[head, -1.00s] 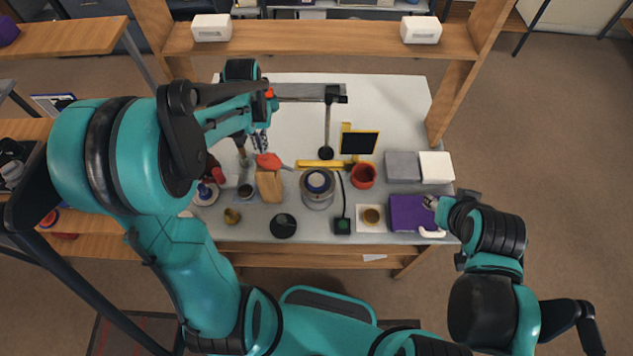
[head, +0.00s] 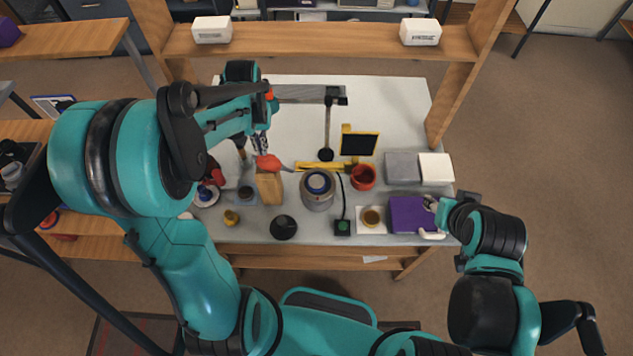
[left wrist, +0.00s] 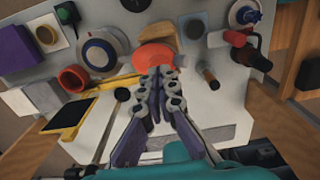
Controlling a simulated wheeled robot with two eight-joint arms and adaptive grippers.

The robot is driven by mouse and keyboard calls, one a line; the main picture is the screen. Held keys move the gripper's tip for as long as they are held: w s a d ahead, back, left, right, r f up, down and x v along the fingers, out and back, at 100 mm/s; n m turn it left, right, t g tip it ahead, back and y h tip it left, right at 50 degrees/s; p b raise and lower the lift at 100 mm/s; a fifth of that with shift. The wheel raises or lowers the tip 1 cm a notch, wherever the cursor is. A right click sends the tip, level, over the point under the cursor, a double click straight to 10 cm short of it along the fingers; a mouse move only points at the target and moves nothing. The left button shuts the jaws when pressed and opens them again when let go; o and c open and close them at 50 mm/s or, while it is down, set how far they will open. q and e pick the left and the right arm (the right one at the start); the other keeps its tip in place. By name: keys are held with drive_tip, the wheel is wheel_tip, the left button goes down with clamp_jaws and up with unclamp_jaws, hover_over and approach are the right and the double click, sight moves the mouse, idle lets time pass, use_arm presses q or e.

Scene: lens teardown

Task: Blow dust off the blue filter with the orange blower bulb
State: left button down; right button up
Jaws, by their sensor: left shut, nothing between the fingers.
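The orange blower bulb (head: 267,162) rests at the wooden block (head: 269,187), its nozzle pointing right. It also shows in the left wrist view (left wrist: 155,55). My left gripper (head: 262,146) is just beyond it in the head view. In the left wrist view its shut, empty fingertips (left wrist: 163,72) reach the bulb's edge; I cannot tell whether they touch.
A white-and-blue disc (head: 206,194) and a black round pad (head: 283,227) lie nearer. The table's back right is clear.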

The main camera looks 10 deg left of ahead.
use_arm(q)
drive_tip(key=shift+f, duration=0.1)
drive_tip(key=shift+f+b, duration=1.4)
drive_tip(key=shift+f, duration=0.1)
drive_tip(key=shift+r, duration=0.15)
drive_tip(key=shift+r+p, duration=1.15)
drive_tip(key=shift+r, duration=0.3)
drive_tip(key=shift+f, duration=0.15)
